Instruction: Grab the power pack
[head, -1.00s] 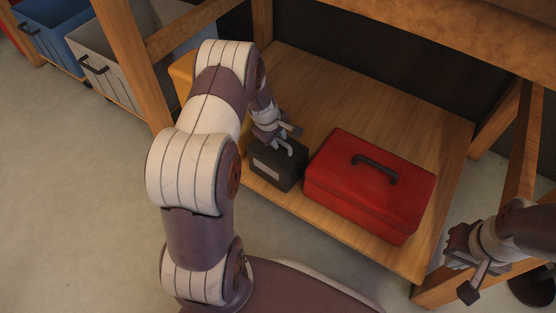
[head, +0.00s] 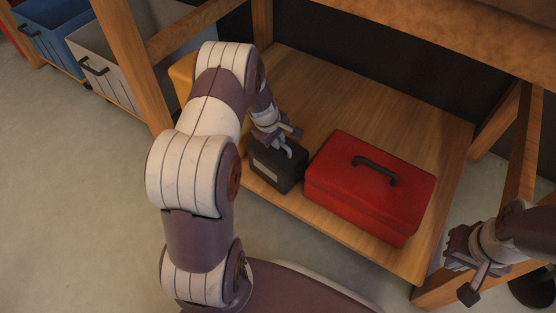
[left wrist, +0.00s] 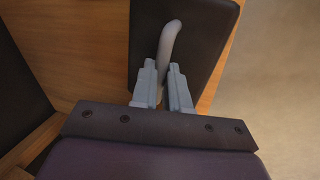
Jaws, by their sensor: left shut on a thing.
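The power pack (head: 277,168) is a dark box with a pale label on its front and a grey handle on top. It sits on the wooden lower shelf, left of a red toolbox. My left gripper (head: 286,142) is above it, shut on its handle. In the left wrist view the two fingers (left wrist: 165,92) close around the grey handle (left wrist: 170,42), with the dark top of the pack (left wrist: 205,45) below. My right gripper (head: 468,270) is at the lower right, away from the pack; its finger gap is not clear.
The red toolbox (head: 370,186) with a black handle stands close to the right of the pack. The wooden shelf (head: 400,108) is bare behind it. Wooden posts (head: 133,62) frame the shelf. Grey (head: 112,82) and blue (head: 57,38) bins stand at upper left.

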